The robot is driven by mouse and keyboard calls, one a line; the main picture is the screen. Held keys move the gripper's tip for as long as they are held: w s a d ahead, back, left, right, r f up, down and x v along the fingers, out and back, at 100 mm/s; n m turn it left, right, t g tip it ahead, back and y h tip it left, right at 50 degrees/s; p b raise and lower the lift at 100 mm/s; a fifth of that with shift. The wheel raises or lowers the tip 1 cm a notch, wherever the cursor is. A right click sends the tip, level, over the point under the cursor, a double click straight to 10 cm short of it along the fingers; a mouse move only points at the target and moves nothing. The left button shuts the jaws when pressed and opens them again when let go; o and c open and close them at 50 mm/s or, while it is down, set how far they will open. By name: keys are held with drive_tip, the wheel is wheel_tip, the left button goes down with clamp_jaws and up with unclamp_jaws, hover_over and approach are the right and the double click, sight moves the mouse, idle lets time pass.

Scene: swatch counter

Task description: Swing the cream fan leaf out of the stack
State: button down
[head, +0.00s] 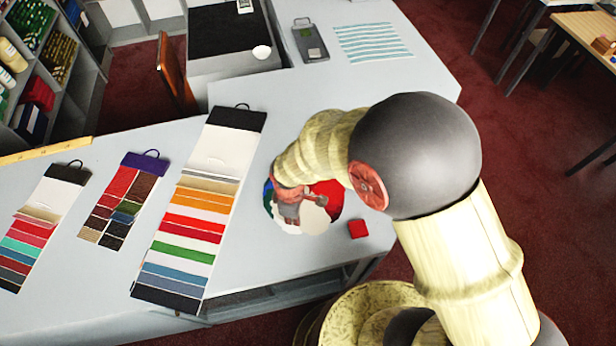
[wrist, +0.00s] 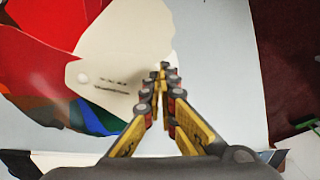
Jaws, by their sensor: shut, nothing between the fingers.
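The cream fan leaf (wrist: 122,62) shows large in the wrist view, with small dark print and a pale round spot at its lower left end. Red leaves (wrist: 35,72) lie to its left, and blue and green leaves show below it. My gripper (wrist: 162,70) is shut and empty, its fingertips at the cream leaf's right edge; I cannot tell whether they touch it. In the head view the cream leaf (head: 314,219) lies at the front of the fan, with a red leaf (head: 329,194) behind it. My gripper (head: 288,212) and arm hide the fan's middle.
A small red block (head: 358,229) lies right of the fan on the grey counter (head: 270,268). A tall swatch card (head: 217,150) and two smaller ones lie to the left. A dark device (head: 310,42) and a striped cloth (head: 372,42) lie at the back.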

drive_tip(key=shift+s+d+r, duration=0.1)
drive_tip(key=shift+d+r, duration=0.05)
drive_tip(key=shift+d, duration=0.2)
wheel_tip(320, 180, up, 7)
drive_tip(key=p, duration=0.5)
drive_tip(key=shift+a, duration=0.15)
drive_tip(key=shift+r, duration=0.15)
drive_tip(key=s+d+r+m+t+b, duration=0.2)
drive_tip(key=s+d+r+m+b, duration=0.2)
drive_tip(key=d+r+m+b, duration=0.2)
drive_tip(key=s+d+r+m+t+b, duration=0.3)
drive_tip(key=d+r+m+b, duration=0.3)
drive_tip(key=d+b, duration=0.8)
drive_tip(key=d+m, duration=0.2)
drive_tip(key=m, duration=0.1)
drive_tip(key=shift+s+d+r+m+t, duration=0.3)
drive_tip(key=shift+s+d+r+m, duration=0.05)
drive_tip(key=shift+r+m, duration=0.05)
